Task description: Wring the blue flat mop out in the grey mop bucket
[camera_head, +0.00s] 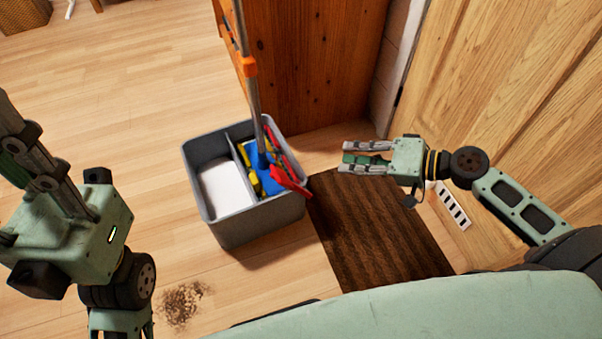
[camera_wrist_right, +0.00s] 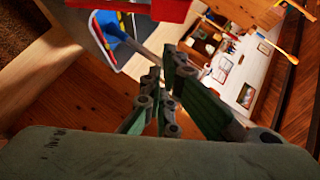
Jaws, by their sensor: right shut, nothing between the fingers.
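The grey mop bucket (camera_head: 262,220) stands on the wooden floor, a divider splitting it in two. Its left compartment has a white inside; the right one holds the blue flat mop (camera_head: 261,160) among yellow and red parts. The mop's pole (camera_head: 251,95) with an orange collar rises steeply from it. In the right wrist view the blue mop (camera_wrist_right: 112,28) shows at upper left, partly behind a red part. My right gripper (camera_head: 345,157) is shut and empty, right of the bucket and apart from it. My left gripper (camera_head: 22,140) is at the left edge; its fingertips are unclear.
A dark brown mat (camera_head: 375,225) lies right of the bucket. A wooden cabinet (camera_head: 315,60) stands behind it and a wooden door (camera_head: 500,85) is at the right. A dirt patch (camera_head: 184,303) lies on the floor in front. Floor left of the bucket is clear.

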